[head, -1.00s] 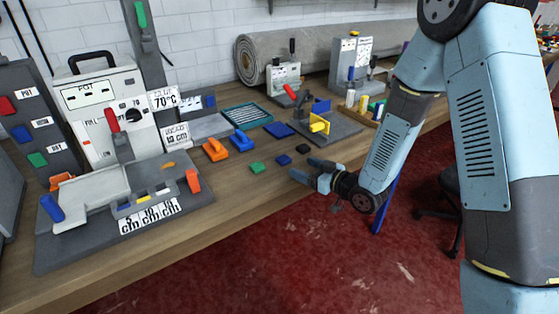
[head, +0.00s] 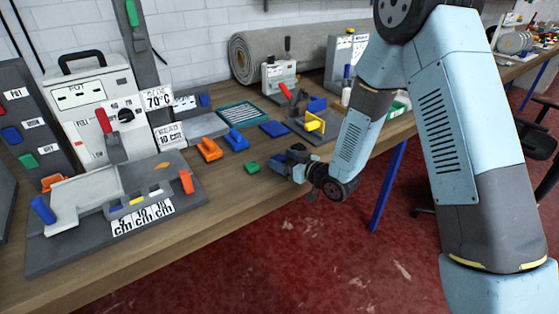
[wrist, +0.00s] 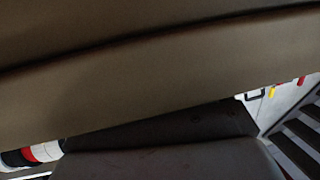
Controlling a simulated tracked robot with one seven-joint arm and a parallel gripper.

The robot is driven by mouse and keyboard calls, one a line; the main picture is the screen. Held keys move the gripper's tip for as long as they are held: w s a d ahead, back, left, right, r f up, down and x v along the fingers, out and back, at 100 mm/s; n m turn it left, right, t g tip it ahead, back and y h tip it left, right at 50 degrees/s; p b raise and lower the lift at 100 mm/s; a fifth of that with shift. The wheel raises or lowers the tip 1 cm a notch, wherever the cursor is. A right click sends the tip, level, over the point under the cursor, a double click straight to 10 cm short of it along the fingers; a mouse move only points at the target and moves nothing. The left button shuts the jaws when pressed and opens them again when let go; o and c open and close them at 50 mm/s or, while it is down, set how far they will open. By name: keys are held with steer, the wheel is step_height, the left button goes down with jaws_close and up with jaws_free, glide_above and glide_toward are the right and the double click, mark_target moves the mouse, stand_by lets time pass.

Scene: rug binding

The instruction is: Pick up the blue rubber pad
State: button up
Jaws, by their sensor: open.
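The small dark blue rubber pad (head: 279,158) lies on the wooden bench in the head view, between a green pad (head: 252,168) and a black pad (head: 298,147). My gripper (head: 284,163) is open at the bench's front side, with its fingers right at the blue pad and partly covering it. I cannot tell whether the fingers touch the pad or are around it. The wrist view shows large brown and dark surfaces close up; no pad can be made out there.
Orange (head: 209,149) and blue (head: 236,140) handled tools lie to the left. A grey fixture with a yellow part (head: 314,122) stands behind my gripper. The bench's front edge is close below my gripper.

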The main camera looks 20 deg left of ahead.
steer(key=shift+s+a, duration=0.15)
steer(key=c, duration=1.1)
steer(key=shift+r, duration=0.1)
